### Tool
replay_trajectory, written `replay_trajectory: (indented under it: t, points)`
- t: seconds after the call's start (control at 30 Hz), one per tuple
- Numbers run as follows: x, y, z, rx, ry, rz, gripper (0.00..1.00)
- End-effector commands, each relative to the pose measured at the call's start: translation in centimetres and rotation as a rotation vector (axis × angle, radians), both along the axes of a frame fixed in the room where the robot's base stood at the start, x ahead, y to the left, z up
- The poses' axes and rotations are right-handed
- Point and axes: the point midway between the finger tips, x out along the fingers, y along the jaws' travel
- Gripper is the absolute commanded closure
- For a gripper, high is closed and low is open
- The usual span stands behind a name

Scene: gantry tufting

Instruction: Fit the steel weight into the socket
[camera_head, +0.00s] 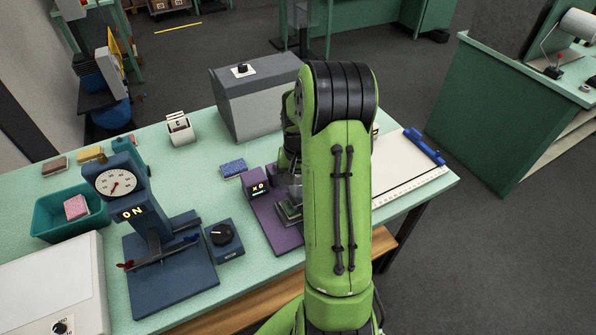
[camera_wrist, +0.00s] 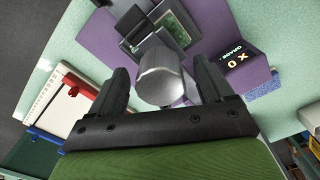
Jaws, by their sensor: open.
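The steel weight (camera_wrist: 160,80) is a shiny grey cylinder in the wrist view. It lies between the two black fingers of my gripper (camera_wrist: 161,70), which are spread apart with a gap on each side of it. Just beyond it is a dark square frame with a green-grey inside (camera_wrist: 174,27) on a purple plate (camera_wrist: 100,32); I cannot tell whether this is the socket or whether the weight sits in anything. In the head view the purple plate (camera_head: 283,241) is partly hidden by my green arm, which also hides most of the gripper.
A display block (camera_wrist: 238,60) stands on the plate beside the weight. In the head view a knob box (camera_head: 224,238) and dial press (camera_head: 128,183) stand left. A grey box (camera_head: 250,98) is behind, a white board (camera_head: 405,173) right. A blue sponge (camera_head: 233,168) lies nearby.

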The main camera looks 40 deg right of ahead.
Motion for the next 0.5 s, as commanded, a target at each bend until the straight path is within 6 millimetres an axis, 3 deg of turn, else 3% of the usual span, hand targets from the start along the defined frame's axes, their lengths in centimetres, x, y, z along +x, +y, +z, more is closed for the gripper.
replay_trajectory:
  t: [0.5]
  points:
    - [0.0, 0.0, 13.4, -0.005, -0.006, 0.001, 0.20]
